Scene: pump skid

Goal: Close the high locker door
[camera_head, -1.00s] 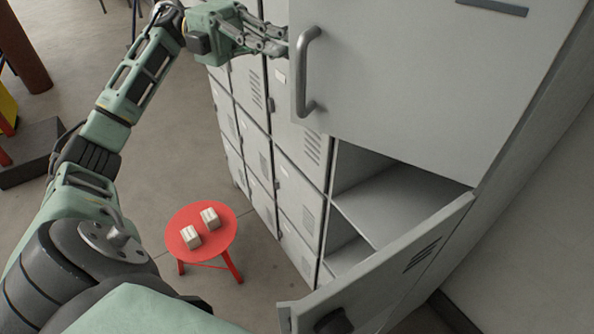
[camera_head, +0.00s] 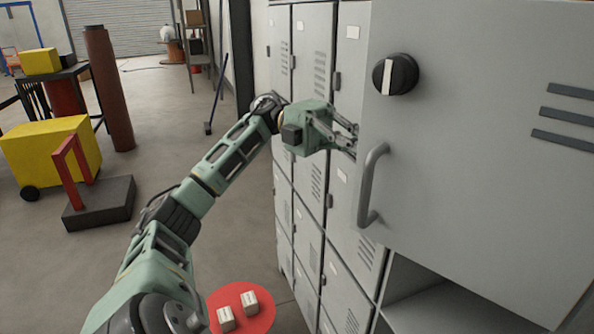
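The high locker door (camera_head: 470,150) is a large grey panel standing open at the right of the head view. It has a black round knob (camera_head: 395,74), a grey bar handle (camera_head: 373,186) and dark vent slots. My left gripper (camera_head: 352,140) is at the door's left edge, just left of and above the handle. Its fingers look spread, and nothing shows between them. I cannot tell whether the fingertips touch the door. My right gripper is out of view.
A bank of closed grey lockers (camera_head: 308,110) stands behind the gripper. An open compartment (camera_head: 440,305) shows below the door. A red stool (camera_head: 262,318) with two small boxes stands on the floor.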

